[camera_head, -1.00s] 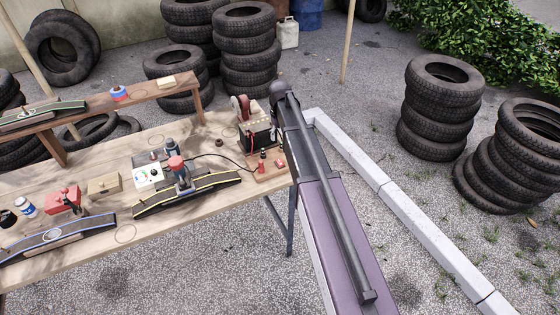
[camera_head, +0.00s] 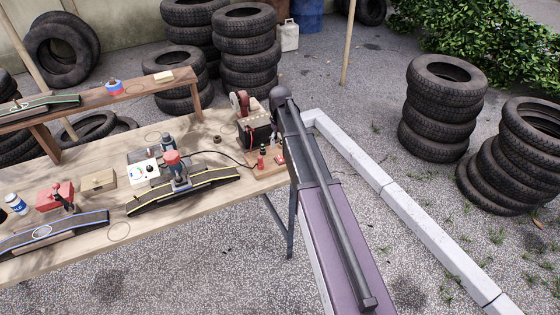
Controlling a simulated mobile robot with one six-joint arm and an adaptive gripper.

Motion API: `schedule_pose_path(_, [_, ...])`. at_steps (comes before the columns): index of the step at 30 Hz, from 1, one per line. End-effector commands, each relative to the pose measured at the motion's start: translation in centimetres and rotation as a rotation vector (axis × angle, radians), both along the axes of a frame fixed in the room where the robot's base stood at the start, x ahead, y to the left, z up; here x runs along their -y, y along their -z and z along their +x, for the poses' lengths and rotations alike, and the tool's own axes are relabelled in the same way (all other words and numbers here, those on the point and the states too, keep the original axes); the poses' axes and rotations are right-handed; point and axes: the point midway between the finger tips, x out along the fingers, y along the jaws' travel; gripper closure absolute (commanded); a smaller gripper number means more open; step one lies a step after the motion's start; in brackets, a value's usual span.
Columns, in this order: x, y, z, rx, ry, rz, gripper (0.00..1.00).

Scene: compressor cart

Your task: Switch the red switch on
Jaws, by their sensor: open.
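A small wooden board (camera_head: 268,171) lies at the right end of the worktable. A small red part (camera_head: 280,160) at its right side looks like the red switch; its lever position is too small to read. Another red piece (camera_head: 261,163) and a dark piece (camera_head: 263,149) stand upright on the board. A black device with red wires (camera_head: 255,128) stands just behind the board. My gripper is not in view.
The worktable (camera_head: 70,247) holds a meter box (camera_head: 148,170), a red-topped tool (camera_head: 176,165) on a dark yellow-edged stand and a wooden block (camera_head: 98,180). Stacked tyres (camera_head: 442,100) stand right. A white kerb (camera_head: 405,205) crosses the gravel.

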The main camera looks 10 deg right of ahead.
Motion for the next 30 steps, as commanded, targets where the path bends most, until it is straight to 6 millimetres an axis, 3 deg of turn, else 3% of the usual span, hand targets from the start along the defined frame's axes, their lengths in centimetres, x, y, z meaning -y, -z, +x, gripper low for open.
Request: schedule_pose_path(30, [0.0,7.8,0.0,0.0,0.0,0.0,0.34])
